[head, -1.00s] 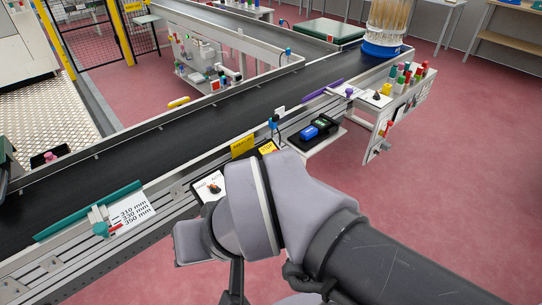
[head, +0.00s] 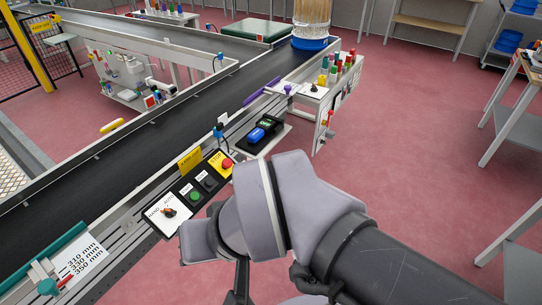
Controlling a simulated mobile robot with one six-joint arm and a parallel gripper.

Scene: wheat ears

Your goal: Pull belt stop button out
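The belt stop button (head: 227,164) is a red mushroom button on a yellow plate. It sits at the far right end of the control panel (head: 188,211) beside the belt. I cannot tell from this view whether it is pressed in or out. My grey wrist covers the area just right of and below the panel, apart from the button in the picture. A dark narrow part hangs below my wrist at the bottom of the view. My gripper's fingers cannot be made out, and nothing held shows.
The panel also has a HAND/AUTO selector (head: 169,212), a green button (head: 195,195) and a dark button (head: 208,181). The black conveyor belt (head: 130,145) runs behind. A blue and black device (head: 262,132) stands on a small shelf beyond. Pink floor is free at right.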

